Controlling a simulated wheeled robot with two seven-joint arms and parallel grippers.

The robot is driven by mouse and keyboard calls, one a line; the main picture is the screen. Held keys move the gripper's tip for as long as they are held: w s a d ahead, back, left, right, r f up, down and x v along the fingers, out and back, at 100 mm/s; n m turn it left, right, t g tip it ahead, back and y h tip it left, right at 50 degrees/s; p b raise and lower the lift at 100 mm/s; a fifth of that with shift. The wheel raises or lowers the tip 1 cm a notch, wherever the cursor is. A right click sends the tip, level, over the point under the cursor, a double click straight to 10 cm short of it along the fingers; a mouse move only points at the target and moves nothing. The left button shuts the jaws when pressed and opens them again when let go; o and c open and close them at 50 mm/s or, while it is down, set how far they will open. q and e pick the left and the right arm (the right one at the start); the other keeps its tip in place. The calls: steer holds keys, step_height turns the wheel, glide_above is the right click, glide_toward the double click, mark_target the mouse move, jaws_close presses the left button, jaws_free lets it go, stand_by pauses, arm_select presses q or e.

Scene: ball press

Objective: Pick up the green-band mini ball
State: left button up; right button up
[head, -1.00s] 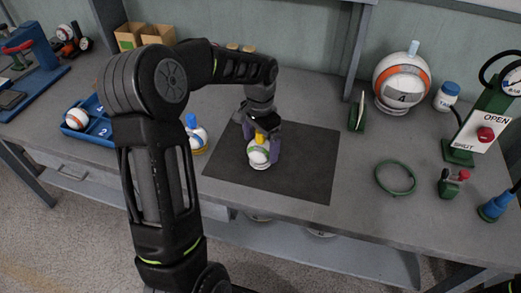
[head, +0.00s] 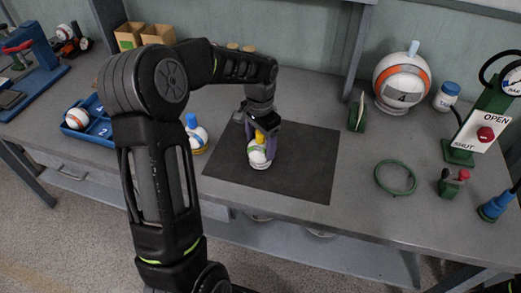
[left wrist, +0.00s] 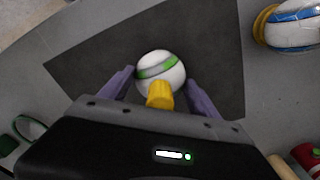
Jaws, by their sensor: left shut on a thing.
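The green-band mini ball (head: 257,158) is white with a green stripe and a yellow cap on top. It is over the dark mat (head: 310,165) on the workbench. My left gripper (head: 262,148) comes down from above with its purple fingers on both sides of the ball, shut on it. In the left wrist view the ball (left wrist: 157,68) sits between the two fingers, yellow cap toward the gripper body. I cannot tell whether the ball touches the mat. My right gripper is not in view.
A blue-band ball with a blue cap (head: 197,138) stands left of the mat, close to my left arm. A blue tray (head: 98,128) holds an orange-band ball (head: 76,118). A green ring (head: 379,183) and a large ball (head: 377,81) are to the right. The mat's right part is clear.

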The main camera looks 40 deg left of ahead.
arm_select(q)
steer(key=shift+c, duration=0.5)
steer(key=shift+r, duration=0.1)
steer(key=shift+r, duration=0.25)
step_height(320, 180, up, 9)
steer(key=shift+r+b, duration=0.2)
steer(key=shift+b, duration=0.2)
